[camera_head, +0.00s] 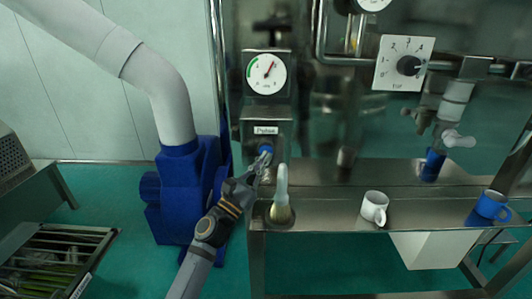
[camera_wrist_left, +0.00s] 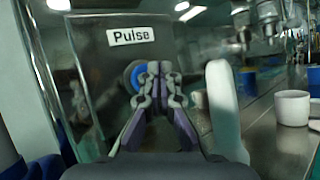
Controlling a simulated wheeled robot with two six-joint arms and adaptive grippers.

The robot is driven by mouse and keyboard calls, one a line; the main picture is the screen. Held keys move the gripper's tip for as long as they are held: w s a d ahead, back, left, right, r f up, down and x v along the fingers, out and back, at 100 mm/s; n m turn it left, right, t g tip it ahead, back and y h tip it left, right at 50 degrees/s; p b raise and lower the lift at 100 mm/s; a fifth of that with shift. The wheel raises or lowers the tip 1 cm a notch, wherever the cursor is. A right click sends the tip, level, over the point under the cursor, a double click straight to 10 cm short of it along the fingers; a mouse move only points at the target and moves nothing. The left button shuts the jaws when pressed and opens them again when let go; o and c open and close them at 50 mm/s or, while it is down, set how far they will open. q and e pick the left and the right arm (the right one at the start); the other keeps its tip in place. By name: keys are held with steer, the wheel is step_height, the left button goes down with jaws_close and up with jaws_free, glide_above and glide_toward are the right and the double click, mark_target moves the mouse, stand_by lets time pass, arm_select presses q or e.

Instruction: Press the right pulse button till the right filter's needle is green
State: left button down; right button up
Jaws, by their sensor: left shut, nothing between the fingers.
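A blue round button (camera_head: 265,149) sits under a "Pulse" label (camera_head: 265,130) on a steel box. Above it is a round white gauge (camera_head: 267,74). Its red needle points to the upper right, while the green arc is on the left side, so the needle is off the green. My left gripper (camera_head: 262,162) is shut and empty, its tips at the button. In the left wrist view the closed fingertips (camera_wrist_left: 160,76) cover part of the blue button (camera_wrist_left: 137,76); I cannot tell whether they touch it. My right gripper is not in view.
A brush (camera_head: 281,195) stands upright close beside the left gripper. A white mug (camera_head: 374,207) and a blue mug (camera_head: 493,205) are on the steel shelf (camera_head: 330,210). A knob dial (camera_head: 408,66) is at upper right. A blue machine (camera_head: 190,190) stands left of the gripper.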

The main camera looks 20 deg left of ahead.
arm_select(q)
steer(key=shift+w, duration=0.15)
steer(key=shift+w+a, duration=0.1)
steer(key=shift+w, duration=0.15)
steer(key=shift+w+a+b, duration=0.15)
steer(key=shift+w+b, duration=0.25)
steer(key=shift+w, duration=0.05)
stand_by(1.0)
steer(key=shift+s, duration=0.1)
steer(key=shift+s+d, duration=0.25)
steer(key=shift+s, duration=0.55)
steer(key=shift+s+d+p, duration=0.15)
steer(key=shift+s+d, duration=0.1)
steer(key=shift+s, duration=0.55)
steer(key=shift+s+d+p, duration=0.1)
steer(key=shift+s+d, duration=0.1)
steer(key=shift+s, duration=0.6)
steer(key=shift+s+d+p, duration=0.15)
steer(key=shift+s+d, duration=0.1)
steer(key=shift+s, duration=0.55)
